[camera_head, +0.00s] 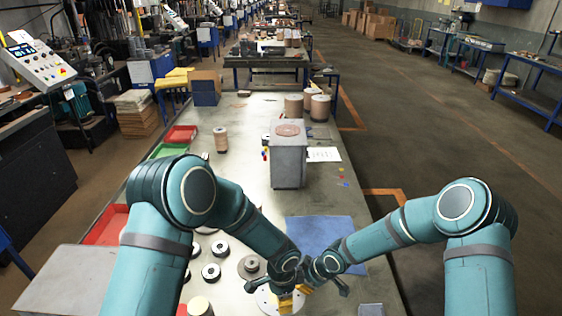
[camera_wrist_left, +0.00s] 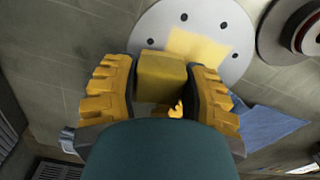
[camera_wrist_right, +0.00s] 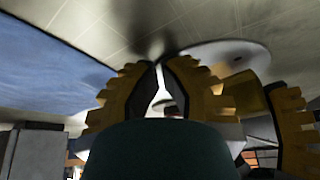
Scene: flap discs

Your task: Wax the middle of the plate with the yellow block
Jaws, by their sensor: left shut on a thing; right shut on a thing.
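The plate (camera_head: 264,299) is a pale round disc with small dark holes, lying flat at the near end of the table. In the left wrist view the plate (camera_wrist_left: 227,28) bears a pale yellow patch (camera_wrist_left: 203,46). The yellow block (camera_wrist_left: 161,74) is between the fingers of my left gripper (camera_wrist_left: 160,80), over the plate's edge region; I cannot tell whether it touches. My right gripper (camera_wrist_right: 160,68) is low beside the plate (camera_wrist_right: 213,55), its fingertips nearly together; what it grips is hidden. The yellow block (camera_wrist_right: 236,95) also shows there.
A blue mat (camera_head: 325,233) lies right of the plate. A grey box (camera_head: 289,155) stands further back. Red (camera_head: 181,134) and green (camera_head: 168,151) trays line the left edge.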

